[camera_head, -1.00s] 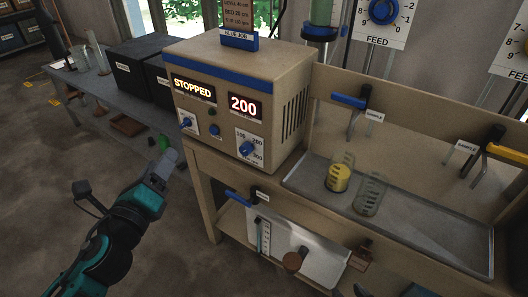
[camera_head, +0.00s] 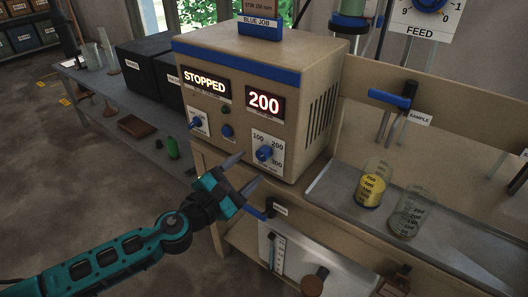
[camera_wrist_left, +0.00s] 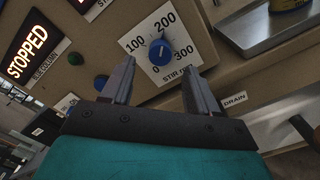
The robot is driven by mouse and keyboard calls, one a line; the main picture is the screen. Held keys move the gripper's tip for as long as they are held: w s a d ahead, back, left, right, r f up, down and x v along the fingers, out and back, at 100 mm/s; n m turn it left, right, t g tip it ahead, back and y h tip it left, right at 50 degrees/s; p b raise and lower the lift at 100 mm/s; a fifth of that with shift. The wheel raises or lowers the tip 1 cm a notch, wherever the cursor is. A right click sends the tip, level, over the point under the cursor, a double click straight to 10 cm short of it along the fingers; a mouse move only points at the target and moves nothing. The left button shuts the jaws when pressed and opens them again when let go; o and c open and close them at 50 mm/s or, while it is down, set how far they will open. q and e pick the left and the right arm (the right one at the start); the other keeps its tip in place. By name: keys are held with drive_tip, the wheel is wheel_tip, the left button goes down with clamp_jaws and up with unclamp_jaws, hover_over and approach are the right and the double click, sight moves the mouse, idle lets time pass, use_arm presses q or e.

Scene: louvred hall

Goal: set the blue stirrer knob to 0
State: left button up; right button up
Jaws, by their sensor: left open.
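The blue stirrer knob (camera_head: 264,153) sits on a white dial plate low on the right of the beige control box front. In the left wrist view the knob (camera_wrist_left: 160,52) has marks 0, 100, 200 and 300 around it, and its light pointer mark seems turned toward 200. The red display (camera_head: 264,102) reads 200. My left gripper (camera_head: 245,173) is open and empty, just in front of and below the knob. In the left wrist view the fingers (camera_wrist_left: 158,70) stand apart with the knob beyond their tips, apparently not touching. My right gripper is not in view.
A second, smaller blue knob (camera_head: 196,123) and a blue button (camera_head: 227,131) are to the left on the panel. A lit display (camera_head: 205,82) reads STOPPED. A blue drain handle (camera_head: 256,214) is below the box. Beakers (camera_head: 370,190) stand in the tray at right.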

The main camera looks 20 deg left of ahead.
sight(260, 156)
use_arm(q)
drive_tip(key=shift+x, duration=2.9)
drive_tip(key=shift+c, duration=0.3)
clamp_jaws()
